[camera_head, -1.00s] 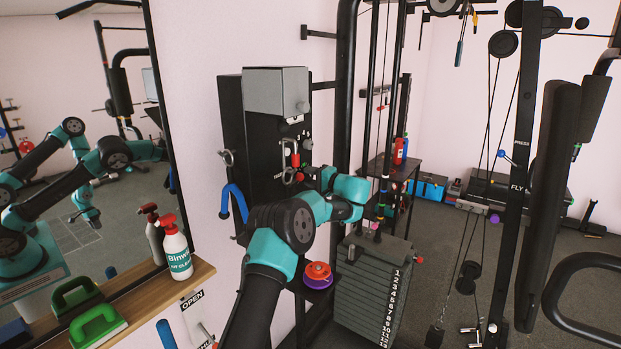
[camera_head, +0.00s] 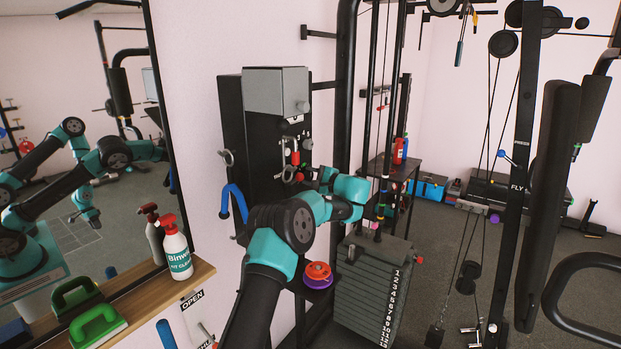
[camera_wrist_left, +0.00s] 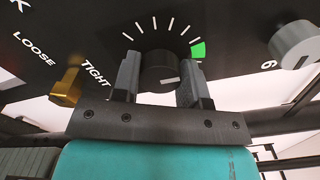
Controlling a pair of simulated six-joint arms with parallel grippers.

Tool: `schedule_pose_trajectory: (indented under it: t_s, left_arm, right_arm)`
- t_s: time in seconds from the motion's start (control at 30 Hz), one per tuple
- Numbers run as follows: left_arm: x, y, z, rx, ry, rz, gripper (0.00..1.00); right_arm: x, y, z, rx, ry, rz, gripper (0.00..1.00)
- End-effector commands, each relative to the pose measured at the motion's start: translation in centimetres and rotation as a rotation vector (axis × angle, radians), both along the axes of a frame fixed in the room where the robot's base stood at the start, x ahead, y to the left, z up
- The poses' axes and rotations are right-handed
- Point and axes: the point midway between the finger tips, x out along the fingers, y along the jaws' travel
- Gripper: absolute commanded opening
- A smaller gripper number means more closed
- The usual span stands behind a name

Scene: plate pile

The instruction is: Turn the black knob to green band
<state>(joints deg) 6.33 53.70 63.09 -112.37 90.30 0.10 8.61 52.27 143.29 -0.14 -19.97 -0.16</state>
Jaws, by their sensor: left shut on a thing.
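The black knob (camera_wrist_left: 162,68) sits on a dark panel, at the middle top of the left wrist view. White tick marks fan out above it, and the green band (camera_wrist_left: 198,50) lies at the right end of this scale. A pale mark shows on the knob's lower face, away from the band. My left gripper (camera_wrist_left: 161,80) is shut on the knob, with one finger on each side. In the head view my left gripper (camera_head: 310,176) is at the front of the dark machine (camera_head: 262,140), and the knob cannot be made out there. My right gripper is not directly in view.
On the panel, a brass part (camera_wrist_left: 66,86) is left of the knob and a grey knob (camera_wrist_left: 296,45) is right. A blue hook (camera_head: 236,200) and red and purple discs (camera_head: 318,271) are near my arm. A weight stack (camera_head: 372,290) stands to the right.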

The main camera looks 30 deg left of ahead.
Motion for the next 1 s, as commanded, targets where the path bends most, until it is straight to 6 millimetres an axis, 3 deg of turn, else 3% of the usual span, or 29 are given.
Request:
schedule_pose_trajectory:
  t_s: [0.2, 0.23, 0.5, 0.83, 1.0]
  left_arm:
    - [0.0, 0.0, 0.1, 0.000, -0.002, -0.002, 0.16]
    - [0.0, 0.0, 0.0, 0.000, -0.002, -0.002, 0.41]
    - [0.0, 0.0, 0.0, 0.000, -0.002, -0.001, 0.66]
    - [0.0, -0.3, 0.0, -0.001, -0.002, -0.001, 0.66]
    - [0.0, -2.0, 0.0, -0.001, -0.002, -0.003, 0.66]
  right_arm:
    - [0.0, 0.0, 0.0, 0.000, 0.000, 0.000, 0.43]
    - [0.0, 0.0, 0.0, 0.000, 0.000, 0.000, 0.43]
    - [0.0, 0.0, 0.0, 0.000, 0.000, 0.000, 0.43]
    - [0.0, 0.0, 0.0, 0.000, 0.000, 0.000, 0.43]
    - [0.0, 0.0, 0.0, 0.000, 0.000, 0.000, 0.43]
